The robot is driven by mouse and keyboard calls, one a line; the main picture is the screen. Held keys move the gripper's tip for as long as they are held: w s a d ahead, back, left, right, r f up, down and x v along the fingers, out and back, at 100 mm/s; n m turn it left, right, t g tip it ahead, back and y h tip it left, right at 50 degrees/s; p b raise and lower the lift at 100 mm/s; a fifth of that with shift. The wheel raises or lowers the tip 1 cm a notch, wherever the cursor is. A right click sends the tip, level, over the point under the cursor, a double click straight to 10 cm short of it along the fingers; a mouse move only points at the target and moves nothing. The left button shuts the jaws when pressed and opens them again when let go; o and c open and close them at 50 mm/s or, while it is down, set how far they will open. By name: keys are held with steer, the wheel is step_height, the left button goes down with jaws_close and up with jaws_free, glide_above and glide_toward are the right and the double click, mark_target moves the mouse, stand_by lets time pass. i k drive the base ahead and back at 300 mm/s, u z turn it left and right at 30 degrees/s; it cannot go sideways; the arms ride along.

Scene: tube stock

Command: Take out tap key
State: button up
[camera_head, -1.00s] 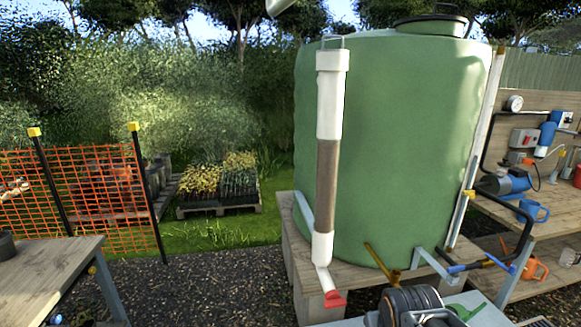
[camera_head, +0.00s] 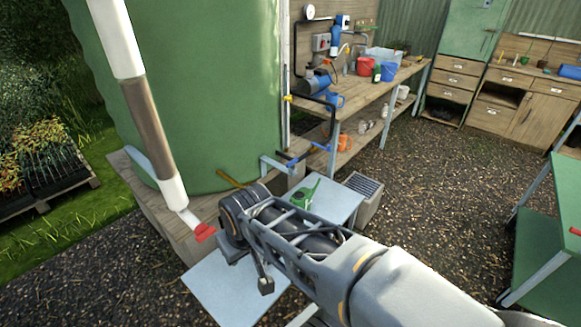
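I cannot make out a tap key in this view. My arm reaches in from the lower right, over a pale grey surface (camera_head: 215,290). The dark end of the arm, with my gripper (camera_head: 262,284), points down over that surface. Its fingers are too dark and small to tell open from shut, and I see nothing held in it. Wooden drawers (camera_head: 455,79) under a green cabinet (camera_head: 470,38) stand at the back right and look shut. A wooden drawer and cupboard unit (camera_head: 535,105) stands beside them.
A large green tank (camera_head: 200,95) on a wooden stand fills the left, with a white pipe and red outlet (camera_head: 205,232). A workbench (camera_head: 375,88) holds buckets. A green table (camera_head: 545,265) is at right; open gravel lies between.

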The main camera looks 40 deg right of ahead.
mark_target(292, 165)
steer(key=k, duration=0.55)
steer(key=z, duration=1.05)
steer(key=i, duration=1.55)
steer(key=u, duration=0.55)
